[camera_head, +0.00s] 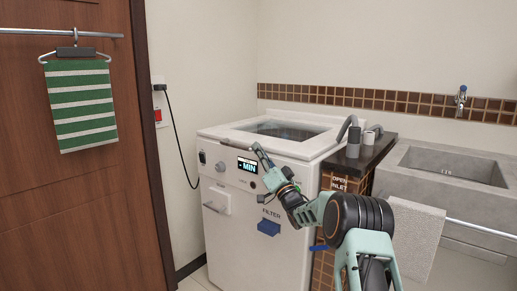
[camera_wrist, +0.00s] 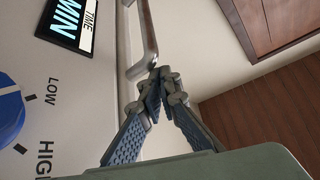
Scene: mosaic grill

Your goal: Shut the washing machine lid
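The white washing machine (camera_head: 222,235) stands against the wall in the head view. Its top lid (camera_head: 285,130) has a dark glass window and looks flat, lying on or close to the body; I cannot tell whether a gap is left. A grey handle bar (camera_wrist: 151,32) shows in the wrist view, just beyond my gripper (camera_wrist: 160,78). The fingers converge and their tips meet, with nothing seen between them. In the head view my gripper (camera_head: 260,152) is at the front upper edge of the machine, by the display. I cannot tell whether it touches the handle.
A towel (camera_head: 415,240) hangs in front. A wooden door (camera_head: 75,200) is at left.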

